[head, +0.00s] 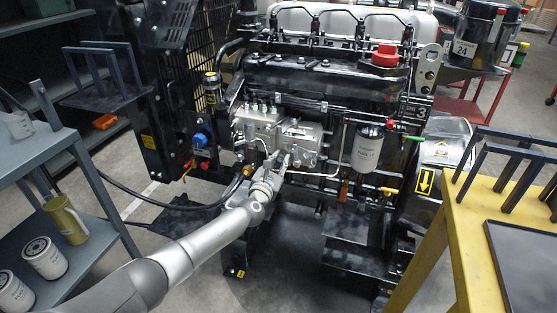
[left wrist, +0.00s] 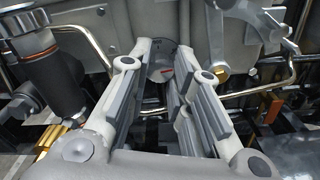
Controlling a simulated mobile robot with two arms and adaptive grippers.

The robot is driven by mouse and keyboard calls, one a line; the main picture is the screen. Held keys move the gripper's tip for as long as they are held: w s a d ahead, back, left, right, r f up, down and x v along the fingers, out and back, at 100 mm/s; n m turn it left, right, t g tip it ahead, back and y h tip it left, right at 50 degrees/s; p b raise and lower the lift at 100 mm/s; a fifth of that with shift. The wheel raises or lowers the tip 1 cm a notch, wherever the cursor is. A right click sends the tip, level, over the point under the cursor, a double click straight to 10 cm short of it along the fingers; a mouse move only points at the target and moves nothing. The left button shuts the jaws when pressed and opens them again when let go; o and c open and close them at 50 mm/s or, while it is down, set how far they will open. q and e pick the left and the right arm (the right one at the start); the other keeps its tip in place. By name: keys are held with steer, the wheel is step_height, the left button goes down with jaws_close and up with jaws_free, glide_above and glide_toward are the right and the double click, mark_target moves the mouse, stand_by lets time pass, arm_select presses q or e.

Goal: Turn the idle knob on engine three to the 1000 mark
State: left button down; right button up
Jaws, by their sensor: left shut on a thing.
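Engine three (head: 322,88), a black diesel engine with a "3" on its right side, stands in the middle of the head view. A grey metal pump housing (head: 258,122) sits on its front. My left gripper (head: 285,163) reaches the lower right part of this housing. In the left wrist view its two fingers (left wrist: 165,82) are shut on the idle knob (left wrist: 161,62), a small grey round knob with a red mark, seen between the fingertips. In the head view the gripper hides the knob. My right gripper is not in view.
A white filter (head: 366,150) and thin metal pipes are right of the gripper. Black hoses (head: 187,207) run at its left. A yellow table (head: 462,225) with a black tray stands at the right, a grey cart (head: 25,160) at the left.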

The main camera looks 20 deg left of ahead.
arm_select(q)
steer(key=m+p, duration=0.2)
steer(key=m, duration=0.3)
steer(key=shift+m, duration=0.3)
steer(key=shift+m+p, duration=0.35)
steer(key=shift+m, duration=0.55)
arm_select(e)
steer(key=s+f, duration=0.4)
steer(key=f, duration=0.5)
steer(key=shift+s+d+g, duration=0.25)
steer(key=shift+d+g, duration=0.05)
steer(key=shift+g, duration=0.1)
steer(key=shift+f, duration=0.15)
arm_select(q)
steer(key=c, duration=1.3)
jaws_free()
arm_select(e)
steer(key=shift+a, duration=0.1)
arm_select(q)
steer(key=shift+s+a, duration=0.2)
steer(key=shift+s, duration=5.8)
